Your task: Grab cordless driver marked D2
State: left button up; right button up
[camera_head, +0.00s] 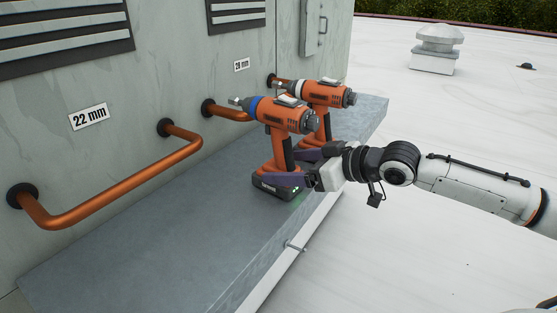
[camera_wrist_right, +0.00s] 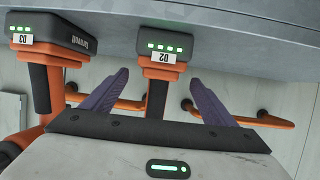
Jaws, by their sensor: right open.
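The cordless driver marked D2 (camera_head: 283,114) is orange with a blue collar and stands upright on its dark battery on the grey ledge. In the right wrist view, which is upside down, its D2 label (camera_wrist_right: 164,58) and green lights show on the battery. My right gripper (camera_head: 272,166) is open, its purple fingers on either side of the D2 handle. The right wrist view shows a gap between the handle (camera_wrist_right: 156,98) and each finger. A second orange driver with a white collar (camera_head: 327,93) stands just behind it; its label reads D3 (camera_wrist_right: 23,39). My left gripper is not in view.
The grey ledge (camera_head: 130,270) runs along the wall, bare at the near end. Copper pipes (camera_head: 120,190) stick out from the wall beside the drivers, under 22 mm and 28 mm labels. The white roof (camera_head: 440,110) to the right is open, with a vent (camera_head: 436,50) far back.

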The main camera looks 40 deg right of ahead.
aim_at(267, 164)
jog(key=shift+x, duration=3.8)
jog(key=shift+d+f, duration=0.1)
jog(key=shift+d, duration=0.05)
grip_shut()
jog(key=shift+w+r, duration=0.1)
jog(key=shift+r, duration=0.25)
